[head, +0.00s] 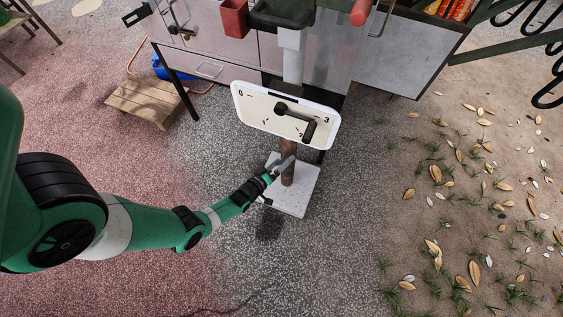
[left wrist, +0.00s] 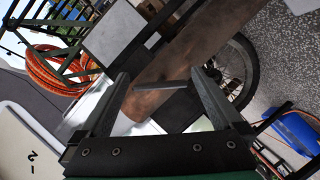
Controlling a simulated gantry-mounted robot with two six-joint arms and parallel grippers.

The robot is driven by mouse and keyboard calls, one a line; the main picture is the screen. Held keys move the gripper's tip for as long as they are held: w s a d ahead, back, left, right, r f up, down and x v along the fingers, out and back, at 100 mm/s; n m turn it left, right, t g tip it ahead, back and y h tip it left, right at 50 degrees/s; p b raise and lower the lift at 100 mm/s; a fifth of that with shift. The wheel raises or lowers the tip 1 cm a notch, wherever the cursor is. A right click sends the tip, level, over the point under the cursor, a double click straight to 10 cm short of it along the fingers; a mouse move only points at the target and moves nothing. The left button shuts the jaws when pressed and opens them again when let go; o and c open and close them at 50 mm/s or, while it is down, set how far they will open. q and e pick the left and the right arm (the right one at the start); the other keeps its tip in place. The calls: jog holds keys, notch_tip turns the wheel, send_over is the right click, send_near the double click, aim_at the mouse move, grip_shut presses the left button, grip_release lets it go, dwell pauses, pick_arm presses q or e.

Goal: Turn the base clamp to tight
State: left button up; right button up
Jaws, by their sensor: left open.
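A brown post (head: 288,172) rises from a pale square base plate (head: 294,200) and carries a tilted white-rimmed panel (head: 250,105) with a black crank handle (head: 308,126). My left gripper (head: 282,164) is low beside the post, under the panel. In the left wrist view my left gripper (left wrist: 160,76) has its fingers apart, with the brown post (left wrist: 185,62) running behind the gap. A thin grey bar (left wrist: 162,87), perhaps the base clamp's lever, lies across the gap. I cannot tell whether a finger touches it. The clamp's setting is not readable.
A grey cabinet cart (head: 235,50) stands behind the panel, with a red bin (head: 234,18) on it. A wooden pallet (head: 145,102) lies at the left. Leaves and grass cover the ground at the right. The speckled floor in front of the base is clear.

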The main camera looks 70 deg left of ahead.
pick_arm(q)
jog(key=c, duration=1.3)
jog(key=shift+r+m+g+p, duration=0.2)
jog(key=shift+m+g+p, duration=0.4)
jog(key=shift+m+p, duration=0.3)
jog(key=shift+m+g+y+p, duration=0.5)
jog(key=shift+m+g+p, duration=0.15)
jog(key=shift+m, duration=0.35)
jog(key=shift+f+m+g+y+p, duration=0.1)
jog(key=shift+m+g+y+p, duration=0.25)
jog(key=shift+m, duration=0.45)
jog(key=shift+m+g+y, duration=0.3)
jog(key=shift+m+y, duration=0.05)
jog(key=shift+m, duration=0.35)
